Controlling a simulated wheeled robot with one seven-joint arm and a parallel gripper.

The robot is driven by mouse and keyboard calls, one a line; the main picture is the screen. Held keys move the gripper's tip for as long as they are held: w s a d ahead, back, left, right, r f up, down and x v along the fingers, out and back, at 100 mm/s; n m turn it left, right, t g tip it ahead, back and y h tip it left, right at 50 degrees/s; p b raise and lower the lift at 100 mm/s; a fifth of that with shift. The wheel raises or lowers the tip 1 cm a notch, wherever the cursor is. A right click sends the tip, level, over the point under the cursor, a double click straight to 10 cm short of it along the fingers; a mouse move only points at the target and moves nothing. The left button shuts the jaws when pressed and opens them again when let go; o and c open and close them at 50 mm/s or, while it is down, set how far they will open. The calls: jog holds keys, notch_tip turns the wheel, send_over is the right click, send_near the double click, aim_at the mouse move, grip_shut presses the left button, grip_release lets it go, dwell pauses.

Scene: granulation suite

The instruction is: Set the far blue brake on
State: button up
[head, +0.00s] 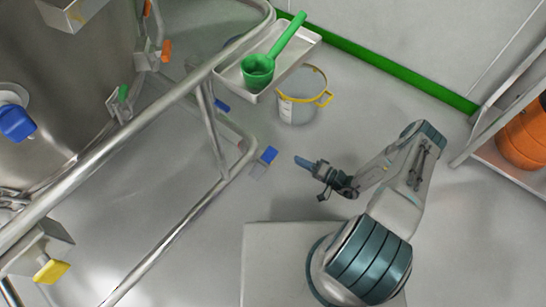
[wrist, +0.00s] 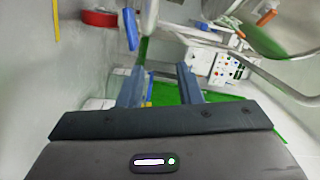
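A blue brake tab (head: 268,154) sticks out at the corner of the steel tube frame (head: 172,236). A second blue tab (head: 221,105) sits farther up the picture, partly behind the frame tubes. I cannot tell from their look whether either is on. My gripper (head: 299,160) is right of the nearer tab, apart from it and pointing towards it. In the wrist view my gripper (wrist: 158,70) has its two fingers apart with nothing held between them. A blue piece (wrist: 131,29) shows beyond the left finger; I cannot tell which tab it is.
A tray with a green scoop (head: 257,71) is fixed to the frame above a white bucket (head: 298,108) with a yellow rim. A steel vessel (head: 70,90) fills the left. An orange drum (head: 524,135) stands on a rack at right. The floor around my gripper is clear.

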aim_at(273, 151)
notch_tip(273, 151, down, 5)
jog(key=m+t+h+b, duration=0.1)
jog(key=t, duration=0.1)
jog(key=b+x, duration=0.1)
jog(key=x, duration=0.3)
jog(key=b+x, duration=0.1)
jog(key=x, duration=0.3)
jog(key=b+x, duration=0.2)
jog(key=x, duration=0.2)
jog(key=shift+s+a+f, duration=0.1)
jog(key=shift+s+a, duration=0.25)
jog(key=shift+w+a, duration=0.45)
jog(key=shift+a, duration=0.1)
grip_shut()
jog(key=shift+d, duration=0.15)
